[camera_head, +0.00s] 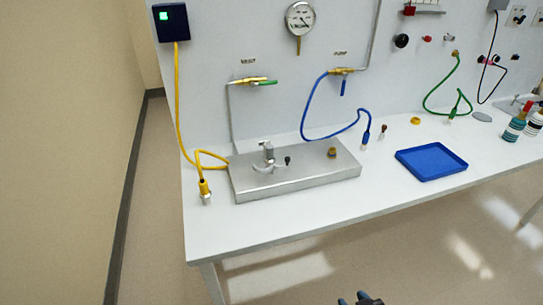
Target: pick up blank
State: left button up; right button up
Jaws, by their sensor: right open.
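No thing is plainly marked as the blank, and I cannot tell which small part it is. A small brass fitting (332,152) sits on the right part of the flat metal box (300,180). A small dark-red piece (383,131) stands on the bench to the right of the box. A yellow ring-like piece (415,121) lies farther right, behind the blue tray. My right gripper (361,299) shows only its dark fingertips at the bottom edge, in front of and apart from the bench. It is open, with nothing seen between the fingers. My left gripper is not in view.
The blue tray (431,161) looks empty. A yellow cable (178,110), a blue hose (310,105) and a green hose (470,105) hang from the wall panel to the bench. Bottles (516,125) stand at the right. The white bench front (300,220) is clear.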

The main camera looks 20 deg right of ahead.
aim_at(269, 158)
jog(key=l+u, duration=0.15)
jog(key=u, duration=0.3)
jog(key=l+u, duration=0.15)
jog(key=u, duration=0.35)
jog(key=k+l+u, duration=0.1)
jog(key=l+u, duration=0.15)
jog(key=k+l+u, duration=0.3)
jog(key=l, duration=0.15)
jog(key=k+l, duration=0.15)
jog(key=l, duration=0.25)
jog(key=k+l+u, duration=0.1)
jog(key=l, duration=0.3)
jog(key=k+l, duration=0.3)
jog(key=l+u, duration=0.05)
jog(key=l, duration=0.05)
